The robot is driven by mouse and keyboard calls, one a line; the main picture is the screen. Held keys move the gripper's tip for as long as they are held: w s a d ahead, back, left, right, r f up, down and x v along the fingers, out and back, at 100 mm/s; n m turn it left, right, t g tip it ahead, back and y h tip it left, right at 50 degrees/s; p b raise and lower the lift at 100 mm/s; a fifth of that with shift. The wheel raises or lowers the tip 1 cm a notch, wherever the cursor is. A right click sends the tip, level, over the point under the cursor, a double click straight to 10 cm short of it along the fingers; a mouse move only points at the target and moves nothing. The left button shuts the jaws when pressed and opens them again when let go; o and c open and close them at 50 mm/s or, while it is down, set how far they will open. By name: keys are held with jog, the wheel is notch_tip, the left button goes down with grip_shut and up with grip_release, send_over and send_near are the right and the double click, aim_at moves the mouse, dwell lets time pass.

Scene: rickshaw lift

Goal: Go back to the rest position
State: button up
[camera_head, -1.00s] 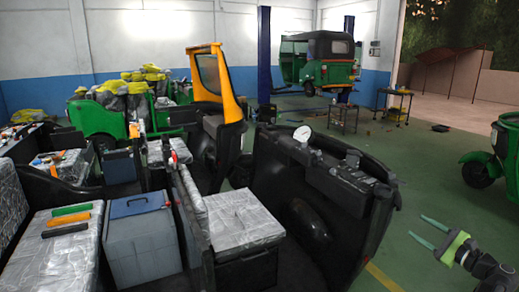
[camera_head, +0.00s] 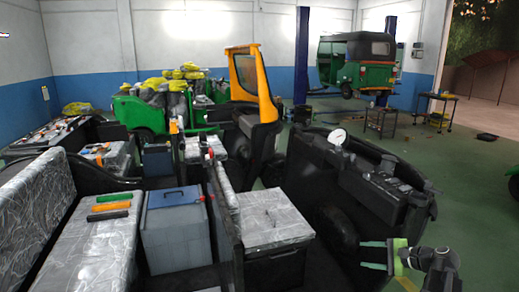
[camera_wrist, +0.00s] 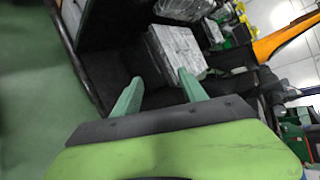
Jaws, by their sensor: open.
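My gripper (camera_head: 372,254) is at the lower right of the head view, with two green fingers pointing left. It is open, and nothing shows between the fingers. It is in front of the dark rickshaw body (camera_head: 375,190), close to it in the picture; I cannot tell whether they touch. In the wrist view my gripper (camera_wrist: 158,90) has its fingers spread, with the dark vehicle floor and a silver-covered seat box (camera_wrist: 177,50) beyond them.
A blue-grey box (camera_head: 176,235) stands between silver seats at the left. Orange, green and black tools (camera_head: 108,207) lie on the left seat (camera_head: 85,250). A green rickshaw (camera_head: 357,65) is raised at the back. Green floor (camera_head: 470,190) is open at the right.

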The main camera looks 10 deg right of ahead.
jog(key=s+a+f+n+g+h, duration=0.1)
jog(key=a+n, duration=0.4)
jog(key=a, duration=0.6)
jog(key=s+a+f+n+g+h+p, duration=0.1)
jog(key=a+f+n+g+h, duration=0.2)
jog(key=a, duration=0.9)
jog(key=a+f+n+g+h+p, duration=0.1)
jog(key=a+f+n+g+h, duration=0.1)
jog(key=a+f+n+g, duration=0.4)
jog(key=shift+s+a+f+n+g, duration=0.35)
jog(key=shift+a+n, duration=1.35)
jog(key=shift+a, duration=1.55)
jog(key=shift+r, duration=0.1)
